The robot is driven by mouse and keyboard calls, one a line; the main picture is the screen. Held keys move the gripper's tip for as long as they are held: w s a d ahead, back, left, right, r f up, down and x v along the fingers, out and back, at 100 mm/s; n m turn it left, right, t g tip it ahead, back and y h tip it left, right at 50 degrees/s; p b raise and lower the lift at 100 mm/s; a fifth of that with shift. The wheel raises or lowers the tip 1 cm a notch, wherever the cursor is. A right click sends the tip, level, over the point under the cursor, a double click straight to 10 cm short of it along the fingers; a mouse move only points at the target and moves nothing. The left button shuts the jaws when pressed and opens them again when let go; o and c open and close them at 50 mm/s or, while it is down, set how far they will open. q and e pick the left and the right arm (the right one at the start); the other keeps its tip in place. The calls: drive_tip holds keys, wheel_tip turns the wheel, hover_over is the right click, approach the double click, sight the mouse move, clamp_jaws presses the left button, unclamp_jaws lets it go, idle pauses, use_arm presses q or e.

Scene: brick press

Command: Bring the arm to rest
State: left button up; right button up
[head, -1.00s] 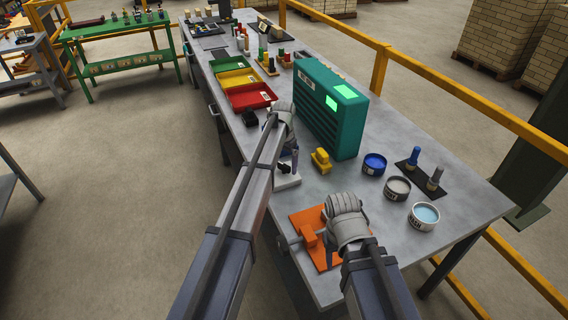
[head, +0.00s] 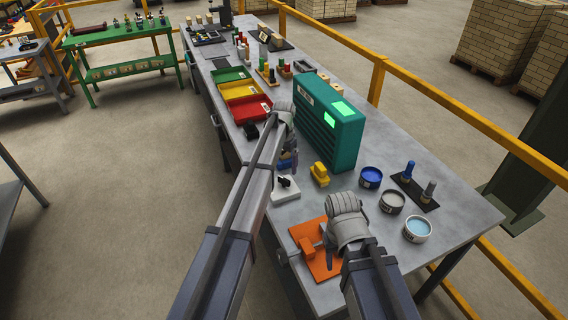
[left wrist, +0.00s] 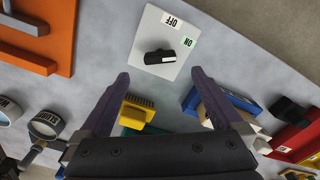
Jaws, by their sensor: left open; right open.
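My left gripper (left wrist: 160,85) is open, with nothing between its dark fingers in the left wrist view. In the head view my left gripper (head: 288,158) hangs over the bench, partly hidden by its own arm, near a white switch box (head: 286,190). The switch box (left wrist: 160,45) carries ON and OFF labels and a black knob. My right gripper (head: 331,255) is over an orange plate (head: 306,229) at the bench's near end. Its fingers are mostly hidden by its wrist.
The grey bench (head: 452,195) holds a teal box (head: 340,142), a yellow block-like tool (head: 319,174), a blue-filled tin (head: 371,178), more tins and a red tray (head: 247,108). A yellow rail (head: 470,115) runs along the far side.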

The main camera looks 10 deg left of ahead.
use_arm(q)
drive_tip(key=shift+r, duration=0.2)
idle(0.3)
drive_tip(key=s+d, duration=0.3)
drive_tip(key=s, duration=0.9)
drive_tip(key=s+d+f+n+b, duration=0.1)
drive_tip(key=s+d, duration=0.2)
drive_tip(key=s, duration=0.8)
drive_tip(key=s+d+y, duration=0.1)
drive_tip(key=s+d, duration=0.2)
drive_tip(key=s, duration=0.9)
drive_tip(key=shift+s+d+f+n+b, duration=0.3)
drive_tip(key=shift+s+f+b, duration=0.05)
drive_tip(key=shift+b, duration=0.05)
